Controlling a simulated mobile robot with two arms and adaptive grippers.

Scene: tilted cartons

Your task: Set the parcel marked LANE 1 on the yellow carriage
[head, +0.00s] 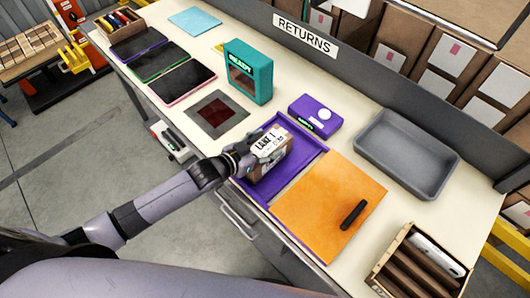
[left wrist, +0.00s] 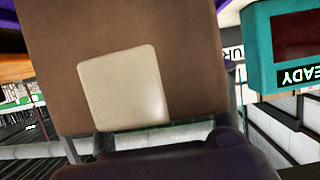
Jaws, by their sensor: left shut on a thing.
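The parcel (head: 272,158) is a brown carton with a white label that reads LANE 1. My left gripper (head: 243,158) is shut on it from its left side. The parcel is over the purple tray (head: 252,188); I cannot tell whether it touches the tray floor. In the left wrist view the parcel (left wrist: 200,70) fills the middle, with a blank pale patch on its near face. An orange-yellow flat panel (head: 315,195) lies just right of the purple tray, with a black bar handle (head: 353,215) on it. My right gripper is out of view.
A teal box (head: 262,72) with a READY display stands behind the parcel. A purple device (head: 315,115) with a white button is behind the tray. A grey bin (head: 405,155) is right, a wooden rack (head: 400,270) front right. The grey RETURNS panel (head: 400,80) bounds the back.

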